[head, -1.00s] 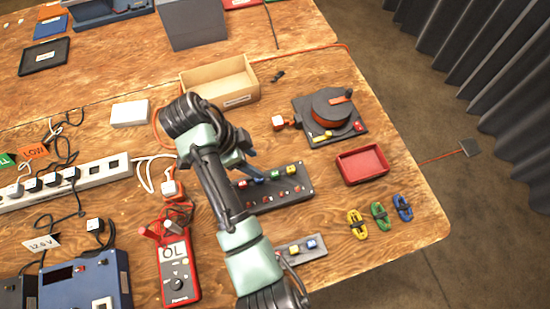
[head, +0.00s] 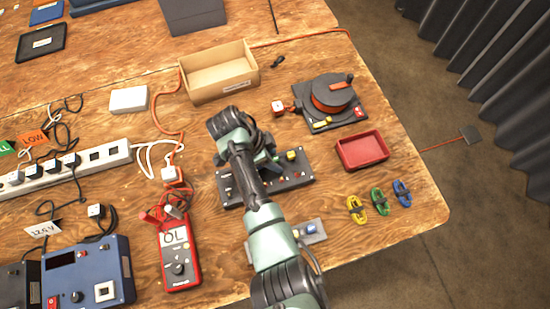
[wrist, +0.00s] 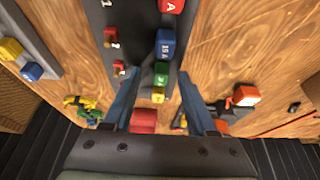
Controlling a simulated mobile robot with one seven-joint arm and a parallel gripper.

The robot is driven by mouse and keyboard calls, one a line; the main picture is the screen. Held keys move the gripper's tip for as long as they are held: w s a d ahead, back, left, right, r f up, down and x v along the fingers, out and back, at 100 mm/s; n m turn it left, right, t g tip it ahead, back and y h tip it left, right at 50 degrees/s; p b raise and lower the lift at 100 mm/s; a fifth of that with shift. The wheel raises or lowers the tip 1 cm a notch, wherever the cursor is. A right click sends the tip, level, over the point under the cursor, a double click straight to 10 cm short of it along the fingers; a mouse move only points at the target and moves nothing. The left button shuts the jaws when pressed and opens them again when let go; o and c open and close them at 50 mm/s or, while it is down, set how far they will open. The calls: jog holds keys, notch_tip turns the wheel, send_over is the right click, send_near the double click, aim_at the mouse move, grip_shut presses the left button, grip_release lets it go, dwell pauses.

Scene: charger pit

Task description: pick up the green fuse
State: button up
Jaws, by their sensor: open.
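The green fuse (wrist: 161,72) sits in a row on a dark fuse block, between a blue fuse (wrist: 165,45) and a yellow fuse (wrist: 158,95). In the head view my arm hides it. My gripper (wrist: 160,75) is open, with one blue finger on each side of the green fuse in the wrist view and visible gaps between. I cannot tell how far the fingertips are above the block. The dark fuse block (head: 297,179) shows partly beside my arm in the head view, with the yellow fuse (head: 291,155) at its far right end.
A red fuse (wrist: 170,5) is also in the row. A small grey block (head: 313,238) with a blue fuse is nearby. A red tray (head: 362,151), cable reel (head: 332,97), red multimeter (head: 178,255) and wooden box (head: 220,78) stand around. Bare wood lies right of the block.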

grip_shut()
dwell(0.4)
notch_tip(320, 180, up, 10)
jog(key=shift+p, duration=0.3)
